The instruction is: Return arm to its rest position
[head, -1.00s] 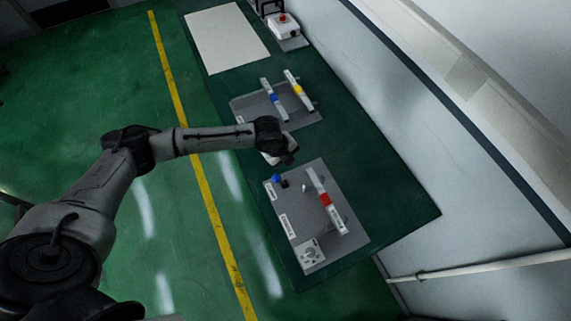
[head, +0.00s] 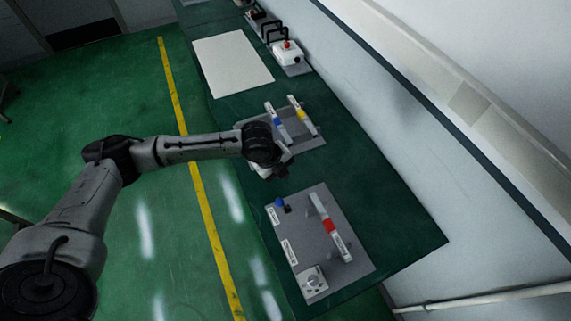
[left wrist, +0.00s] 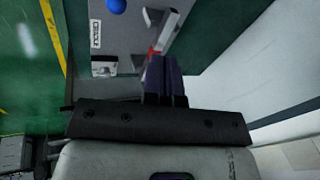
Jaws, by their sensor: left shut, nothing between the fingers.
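My left arm reaches in from the left in the head view, its dark wrist joint above the left edge of the green bench (head: 395,225). The white body of my left gripper shows partly below that joint; its fingers are hard to make out there. In the left wrist view the two dark fingers of my left gripper (left wrist: 165,72) are shut together and empty. They overlap the red-banded bar handle (left wrist: 160,42) in that picture; contact cannot be told. My right gripper is not in view.
The near grey panel (head: 312,235) carries a red-banded handle, blue knob and dial. A farther panel (head: 314,140) has blue- and yellow-banded handles, partly behind my wrist. Beyond lie a white sheet (head: 232,62) and a red-button box (head: 287,55). A wall borders the bench's right.

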